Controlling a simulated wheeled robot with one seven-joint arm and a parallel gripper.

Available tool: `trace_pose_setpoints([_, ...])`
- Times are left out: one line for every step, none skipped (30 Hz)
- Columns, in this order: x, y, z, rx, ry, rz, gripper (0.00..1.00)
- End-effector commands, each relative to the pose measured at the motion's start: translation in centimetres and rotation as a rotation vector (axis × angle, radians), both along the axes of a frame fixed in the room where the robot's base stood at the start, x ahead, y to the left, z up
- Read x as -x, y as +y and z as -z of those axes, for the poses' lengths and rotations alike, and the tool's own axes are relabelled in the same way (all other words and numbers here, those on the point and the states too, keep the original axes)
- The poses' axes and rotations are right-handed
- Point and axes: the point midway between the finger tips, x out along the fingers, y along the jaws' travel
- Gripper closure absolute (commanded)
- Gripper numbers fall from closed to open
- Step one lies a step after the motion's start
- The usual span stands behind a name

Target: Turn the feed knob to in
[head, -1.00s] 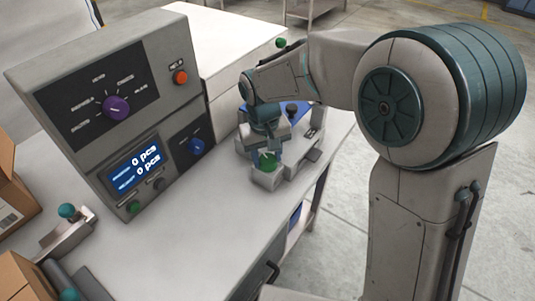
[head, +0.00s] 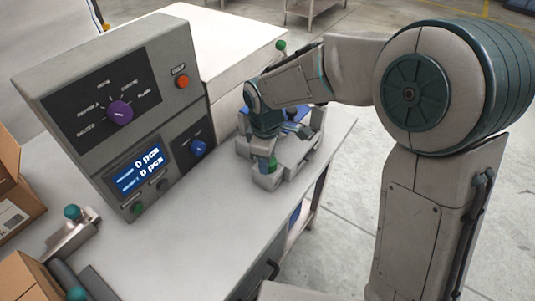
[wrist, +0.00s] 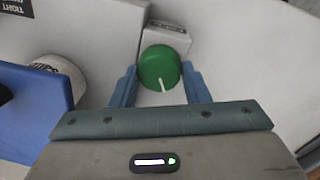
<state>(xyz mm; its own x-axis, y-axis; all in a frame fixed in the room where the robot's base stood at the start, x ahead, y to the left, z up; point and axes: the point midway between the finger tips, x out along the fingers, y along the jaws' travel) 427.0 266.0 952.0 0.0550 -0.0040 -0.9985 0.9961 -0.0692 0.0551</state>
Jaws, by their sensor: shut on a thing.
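A round green knob (wrist: 158,62) with a white pointer line sits on a small grey block on the bench. In the wrist view the line points toward my palm, slightly to the right. My gripper (wrist: 160,82) is shut on this knob, one blue-grey finger on each side. In the head view my gripper (head: 267,166) reaches down over the block, and only a little of the green knob (head: 272,163) shows. A small dark label (wrist: 170,27) lies beyond the knob, too small to read, so I cannot confirm which knob it is.
A grey console (head: 110,85) stands left of my gripper, with a purple dial (head: 119,113), a blue knob (head: 198,149), a red button (head: 183,81) and a lit display reading 0 pcs (head: 139,171). A blue part (wrist: 35,105) and a white cylinder (wrist: 60,75) stand close left in the wrist view.

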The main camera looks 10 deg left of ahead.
Motion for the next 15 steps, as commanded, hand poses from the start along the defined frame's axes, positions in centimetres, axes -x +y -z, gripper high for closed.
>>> trace_pose_setpoints([0.01, -0.04, -0.22, -0.001, 0.001, -0.043, 0.81])
trace_pose_setpoints([0.04, -0.03, -0.23, -0.001, 0.002, -0.072, 0.81])
trace_pose_setpoints([0.08, -0.02, -0.24, -0.001, 0.002, -0.110, 0.81])
trace_pose_setpoints([0.07, -0.06, -0.24, -0.001, 0.002, -0.138, 0.81])
trace_pose_setpoints([0.06, -0.09, -0.24, 0.000, 0.002, -0.167, 0.81])
trace_pose_setpoints([0.07, -0.08, -0.25, 0.000, 0.002, -0.205, 0.81])
trace_pose_setpoints([0.08, -0.05, -0.25, 0.000, 0.002, -0.235, 0.81])
trace_pose_setpoints([0.07, -0.06, -0.26, -0.001, 0.002, -0.263, 0.81])
trace_pose_setpoints([0.06, -0.09, -0.27, -0.001, 0.002, -0.300, 0.81])
trace_pose_setpoints([0.07, -0.09, -0.29, -0.001, 0.003, -0.329, 0.81])
trace_pose_setpoints([0.09, -0.08, -0.30, -0.002, 0.003, -0.357, 0.81])
trace_pose_setpoints([0.09, -0.08, -0.32, -0.001, 0.002, -0.395, 0.81])
trace_pose_setpoints([0.08, -0.10, -0.32, -0.001, 0.002, -0.424, 0.81])
trace_pose_setpoints([0.09, -0.12, -0.32, -0.001, 0.002, -0.453, 0.81])
trace_pose_setpoints([0.12, -0.12, -0.31, -0.001, 0.003, -0.491, 0.81])
